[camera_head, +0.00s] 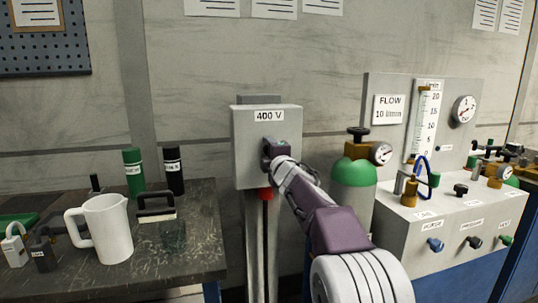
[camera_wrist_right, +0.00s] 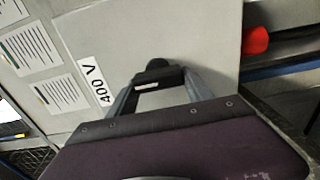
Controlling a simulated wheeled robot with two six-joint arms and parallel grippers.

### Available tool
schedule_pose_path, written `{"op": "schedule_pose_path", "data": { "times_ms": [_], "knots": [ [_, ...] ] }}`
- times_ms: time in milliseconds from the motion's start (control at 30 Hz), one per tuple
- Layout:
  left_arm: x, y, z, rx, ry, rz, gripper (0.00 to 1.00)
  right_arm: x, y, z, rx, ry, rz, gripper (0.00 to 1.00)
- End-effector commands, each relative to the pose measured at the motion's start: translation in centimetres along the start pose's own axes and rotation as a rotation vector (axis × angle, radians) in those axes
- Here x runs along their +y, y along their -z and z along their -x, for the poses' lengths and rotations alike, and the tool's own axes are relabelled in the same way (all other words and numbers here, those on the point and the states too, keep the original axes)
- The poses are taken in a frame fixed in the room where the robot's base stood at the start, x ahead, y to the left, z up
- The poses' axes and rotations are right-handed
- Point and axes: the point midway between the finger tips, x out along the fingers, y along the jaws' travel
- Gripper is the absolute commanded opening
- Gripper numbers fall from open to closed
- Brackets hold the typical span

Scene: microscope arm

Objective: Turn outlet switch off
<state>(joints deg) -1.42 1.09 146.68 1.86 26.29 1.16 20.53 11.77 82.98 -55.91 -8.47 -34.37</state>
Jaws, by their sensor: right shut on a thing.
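The outlet box (camera_head: 245,160) is light grey, labelled 400 V, and stands on a grey post against the wall. In the wrist view its face (camera_wrist_right: 150,35) fills the middle, with the label (camera_wrist_right: 97,84) at the left. A dark switch knob (camera_wrist_right: 157,74) sits on this face. My right gripper (camera_head: 272,150) is at the box front; in the wrist view its two fingers (camera_wrist_right: 160,85) are on either side of the knob and shut on it. In the head view the gripper mostly hides the knob. My left gripper is in neither view.
A red part (camera_head: 265,193) with a cable hangs under the box. A green-topped gas cylinder (camera_head: 353,172) and a flow panel (camera_head: 440,110) stand to the right. A dark bench (camera_head: 190,250) at the left holds a white jug (camera_head: 107,230) and bottles.

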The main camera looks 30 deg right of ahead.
Motion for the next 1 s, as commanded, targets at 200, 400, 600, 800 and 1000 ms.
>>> {"op": "schedule_pose_path", "data": {
  "times_ms": [200, 400, 600, 800, 1000],
  "knots": [
    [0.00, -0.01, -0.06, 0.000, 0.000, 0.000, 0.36, -0.15, -0.02, -0.02, -0.001, 0.002, 0.017, 0.19],
    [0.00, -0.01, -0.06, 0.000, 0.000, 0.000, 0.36, -0.16, -0.01, -0.02, 0.000, 0.003, 0.019, 0.19],
    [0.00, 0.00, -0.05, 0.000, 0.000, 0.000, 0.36, -0.15, -0.01, -0.02, 0.000, 0.002, 0.018, 0.81],
    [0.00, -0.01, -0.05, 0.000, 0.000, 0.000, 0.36, -0.09, 0.00, -0.01, 0.000, 0.001, 0.016, 0.81],
    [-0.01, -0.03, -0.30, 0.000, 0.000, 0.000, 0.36, -0.12, -0.01, 0.82, 0.000, 0.001, 0.016, 0.81]
  ]
}}
